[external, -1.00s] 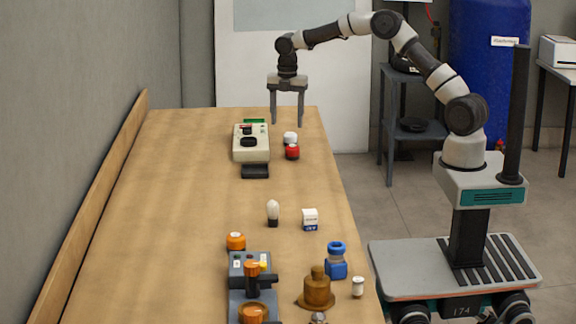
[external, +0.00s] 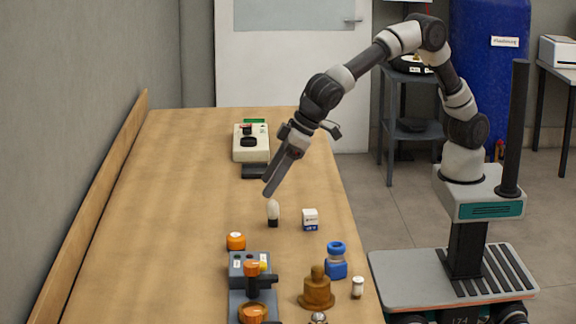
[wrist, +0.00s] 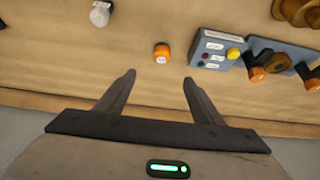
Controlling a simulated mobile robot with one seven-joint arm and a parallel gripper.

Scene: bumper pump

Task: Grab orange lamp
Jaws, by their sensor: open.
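The orange lamp (external: 236,241) is a short, round orange piece standing on the table in the external view, just behind the grey-blue device. It also shows in the wrist view (wrist: 161,53), ahead of the fingertips and roughly centred between them, with a pale mark on its side. My gripper (external: 268,193) is tilted down over the table, behind the lamp and a little to its right, near the white bulb. In the wrist view my gripper (wrist: 159,78) has its two fingers apart with nothing between them. It is not touching the lamp.
A white bulb (external: 273,210) with a dark base and a small white box (external: 310,219) stand nearby. The grey-blue device (external: 240,284), blue jar (external: 336,262) and brown stoppered vessel (external: 317,290) are in front. A cream device (external: 250,146) is behind. The table's left part is clear.

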